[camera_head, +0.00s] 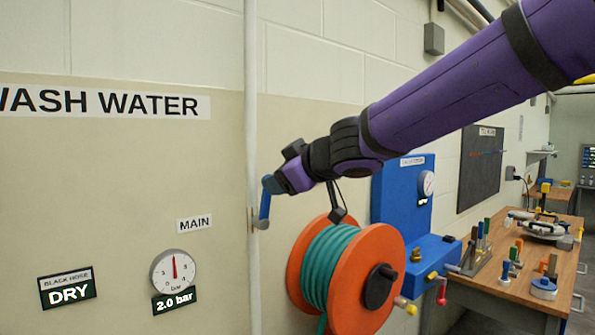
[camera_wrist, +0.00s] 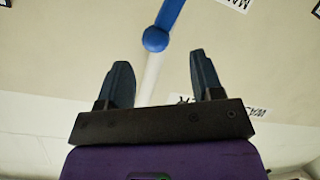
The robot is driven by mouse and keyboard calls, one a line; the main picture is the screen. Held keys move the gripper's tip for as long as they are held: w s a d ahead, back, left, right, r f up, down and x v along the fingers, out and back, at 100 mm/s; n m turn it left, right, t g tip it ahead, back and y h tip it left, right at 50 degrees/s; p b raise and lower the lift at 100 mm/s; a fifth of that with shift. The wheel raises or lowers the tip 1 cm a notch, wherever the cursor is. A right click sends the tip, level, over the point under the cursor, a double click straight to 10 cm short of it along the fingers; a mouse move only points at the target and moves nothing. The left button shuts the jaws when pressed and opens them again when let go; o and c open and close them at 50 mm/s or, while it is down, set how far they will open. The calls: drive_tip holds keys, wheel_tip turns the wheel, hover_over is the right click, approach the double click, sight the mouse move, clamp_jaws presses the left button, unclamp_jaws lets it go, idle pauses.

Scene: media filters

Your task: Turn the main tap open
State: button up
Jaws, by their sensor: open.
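The main tap's blue lever (camera_head: 264,207) is on the white vertical pipe (camera_head: 251,80), right of the MAIN label (camera_head: 194,223). It runs roughly along the pipe, its lower end near a small brass-coloured fitting. In the wrist view, the blue lever (camera_wrist: 169,14) ends in a round knob (camera_wrist: 155,39). My gripper (camera_wrist: 162,62) is open and empty, its two dark fingers apart. The knob appears just beyond the fingertips, in line with the gap. In the head view, my gripper (camera_head: 279,182) is at the lever's upper end; contact cannot be told.
A gauge (camera_head: 174,272) reads 2.0 bar; a BLACK HOSE sign (camera_head: 68,288) reads DRY. An orange reel (camera_head: 378,285) with green hose stands below my arm. A blue unit (camera_head: 397,197) and a cluttered workbench (camera_head: 478,290) are to the right.

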drive_tip(key=v, duration=0.4)
drive_tip(key=shift+s+d, duration=0.1)
drive_tip(key=shift+d, duration=0.05)
